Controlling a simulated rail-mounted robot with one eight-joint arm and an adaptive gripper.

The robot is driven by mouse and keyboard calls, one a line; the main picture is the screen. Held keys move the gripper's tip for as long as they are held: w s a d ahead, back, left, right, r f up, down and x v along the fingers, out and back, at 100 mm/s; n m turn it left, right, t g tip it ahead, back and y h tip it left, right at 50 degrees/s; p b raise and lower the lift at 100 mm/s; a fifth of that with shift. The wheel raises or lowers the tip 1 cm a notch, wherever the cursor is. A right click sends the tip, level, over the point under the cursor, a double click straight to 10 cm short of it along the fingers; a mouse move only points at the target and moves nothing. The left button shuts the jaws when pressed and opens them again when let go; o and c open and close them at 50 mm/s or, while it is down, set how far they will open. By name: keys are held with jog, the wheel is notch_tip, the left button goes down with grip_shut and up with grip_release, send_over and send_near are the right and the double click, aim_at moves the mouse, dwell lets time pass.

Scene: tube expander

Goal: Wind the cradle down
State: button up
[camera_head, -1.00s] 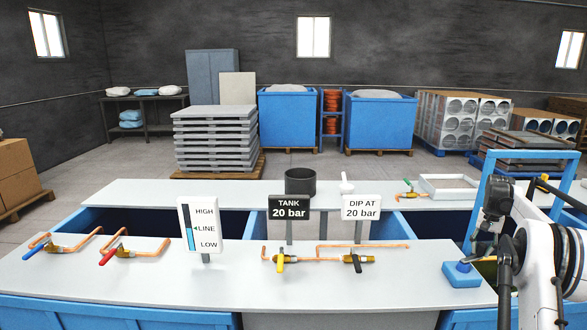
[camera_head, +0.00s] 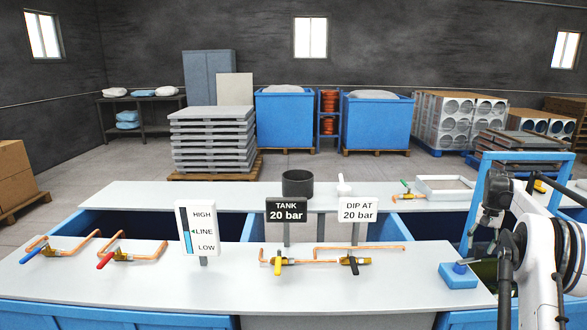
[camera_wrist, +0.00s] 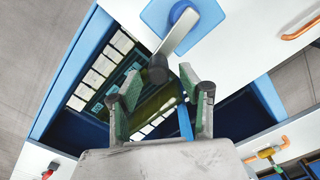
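A blue winch box (camera_head: 458,276) sits on the right end of the front bench. In the wrist view the blue box (camera_wrist: 183,15) bears a grey crank arm (camera_wrist: 180,32) ending in a dark knob (camera_wrist: 158,68). My gripper (camera_wrist: 162,77) has its green-padded fingers apart, one on each side of the knob, with gaps visible; I cannot tell whether it touches. Below, inside the blue tank (camera_wrist: 58,75), a dark green grid with pale panels (camera_wrist: 100,72) shows, perhaps the cradle; my gripper hides part of it. My arm hides much of that tank in the head view.
A blue frame (camera_head: 480,195) stands over the right tank. Signs reading TANK 20 bar (camera_head: 287,210) and DIP AT 20 bar (camera_head: 357,209) stand on the bench. A level gauge (camera_head: 197,228) has its marker at LINE. Copper pipes with valves (camera_head: 121,255) lie on the front bench.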

jog(key=shift+r+p, duration=0.8)
jog(key=shift+r, duration=1.3)
